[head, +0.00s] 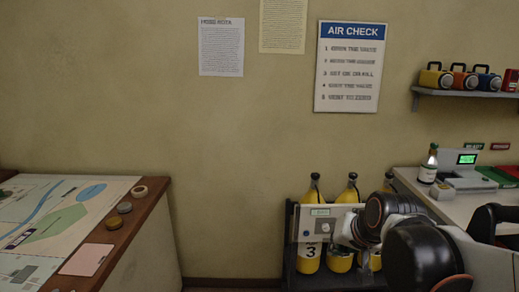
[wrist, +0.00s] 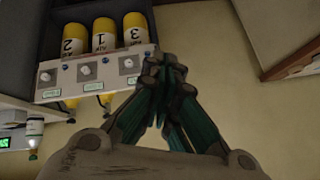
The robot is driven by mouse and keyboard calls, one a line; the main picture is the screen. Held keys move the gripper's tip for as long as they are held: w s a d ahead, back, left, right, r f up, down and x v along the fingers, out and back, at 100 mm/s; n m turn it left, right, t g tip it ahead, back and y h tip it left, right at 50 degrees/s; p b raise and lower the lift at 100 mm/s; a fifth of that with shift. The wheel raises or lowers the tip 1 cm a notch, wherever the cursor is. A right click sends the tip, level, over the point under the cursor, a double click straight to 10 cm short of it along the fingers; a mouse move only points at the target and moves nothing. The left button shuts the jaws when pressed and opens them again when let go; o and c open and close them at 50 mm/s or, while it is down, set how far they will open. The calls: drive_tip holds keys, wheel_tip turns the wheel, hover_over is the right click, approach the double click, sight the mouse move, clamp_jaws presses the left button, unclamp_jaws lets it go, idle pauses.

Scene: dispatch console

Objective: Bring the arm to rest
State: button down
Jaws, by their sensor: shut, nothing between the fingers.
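My gripper (wrist: 165,75) shows in the wrist view with its two fingers closed together at the tips and nothing between them. It is near a pale control panel (wrist: 95,77) with several knobs, and I cannot tell if it touches the panel. In the head view my arm (head: 400,235) reaches in from the lower right, and its end is in front of the rack of yellow cylinders (head: 309,255). The fingers are hidden in the head view. The same panel (head: 318,229) shows there with a small lit display.
A map table (head: 130,225) stands at the left. A desk (head: 450,207) with a bottle (head: 428,166) and a lit green display (head: 467,159) is at the right. A shelf (head: 465,94) holds several coloured boxes. The floor and wall between the map table and rack are clear.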

drive_tip(key=s+d+f+n+h, duration=0.1)
drive_tip(key=s+n, duration=0.2)
drive_tip(key=s, duration=1.3)
drive_tip(key=shift+s+d+f, duration=0.15)
drive_tip(key=shift+s+d, duration=0.1)
drive_tip(key=shift+s, duration=0.15)
